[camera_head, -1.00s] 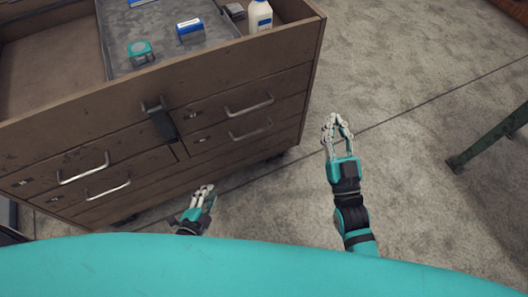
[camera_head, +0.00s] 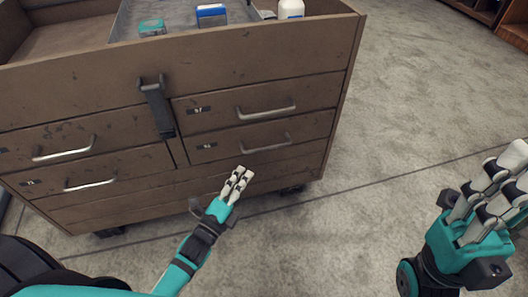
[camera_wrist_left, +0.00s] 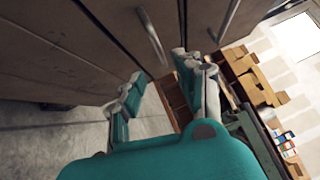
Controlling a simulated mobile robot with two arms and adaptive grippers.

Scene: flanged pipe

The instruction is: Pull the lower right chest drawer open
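The chest (camera_head: 90,90) has the lower right drawer (camera_head: 225,150) flush with its front. The drawer's metal bar handle (camera_head: 265,145) is bare. My left gripper (camera_head: 238,180) is just below and left of that handle, apart from it. In the left wrist view my left gripper (camera_wrist_left: 165,75) has its fingers spread with nothing between them. A bar handle (camera_wrist_left: 152,38) shows just beyond the fingertips there, probably the lower right one. My right gripper (camera_head: 500,180) is open and empty at the right edge, away from the chest.
The upper right drawer handle (camera_head: 266,112) is just above. A dark strap latch (camera_head: 158,108) hangs left of the right drawers. A tray (camera_head: 175,15) with small items sits in the open chest top. The floor (camera_head: 400,130) to the right is clear.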

